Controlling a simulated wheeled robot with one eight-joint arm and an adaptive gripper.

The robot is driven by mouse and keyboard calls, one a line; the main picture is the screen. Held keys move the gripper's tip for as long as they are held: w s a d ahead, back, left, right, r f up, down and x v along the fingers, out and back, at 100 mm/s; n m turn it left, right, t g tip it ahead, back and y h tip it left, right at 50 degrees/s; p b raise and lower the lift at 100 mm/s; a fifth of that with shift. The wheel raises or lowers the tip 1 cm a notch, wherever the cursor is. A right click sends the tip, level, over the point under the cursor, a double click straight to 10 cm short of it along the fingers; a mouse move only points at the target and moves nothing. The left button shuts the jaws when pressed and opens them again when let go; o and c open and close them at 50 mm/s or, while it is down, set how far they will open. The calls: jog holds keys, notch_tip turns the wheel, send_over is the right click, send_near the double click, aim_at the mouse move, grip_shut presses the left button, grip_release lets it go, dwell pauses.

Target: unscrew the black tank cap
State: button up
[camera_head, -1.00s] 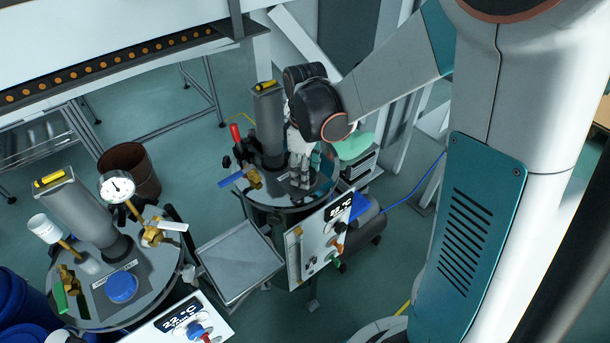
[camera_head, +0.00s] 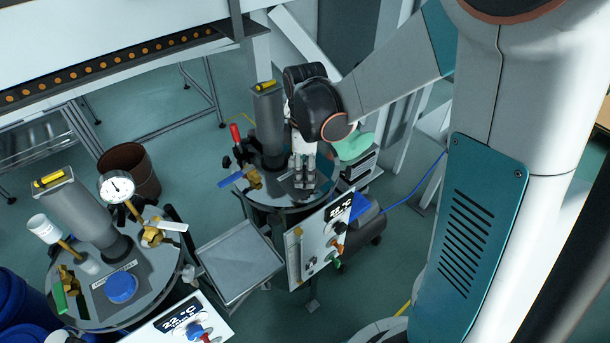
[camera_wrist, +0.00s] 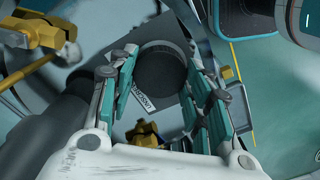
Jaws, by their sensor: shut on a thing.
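The black tank cap (camera_wrist: 161,73) is round and dark and sits on the tank lid, upper middle of the wrist view. My gripper (camera_wrist: 160,60) has one finger on each side of the cap, its teal pads beside the rim, and is shut on it. In the head view my gripper (camera_head: 302,183) points down onto the lid of the right tank (camera_head: 270,204). The cap is hidden there behind the fingers.
A grey column (camera_head: 268,118), a red-handled lever (camera_head: 235,134) and a brass valve with blue handle (camera_head: 253,179) stand close by on the right tank. A control panel (camera_head: 312,246) hangs in front. A left tank with a blue cap (camera_head: 122,288) stands nearby.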

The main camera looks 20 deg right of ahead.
jog(key=shift+s+n, duration=0.1)
jog(key=shift+n, duration=1.7)
jog(key=n, duration=0.2)
jog(key=shift+n, duration=0.7)
jog(key=shift+n, duration=1.7)
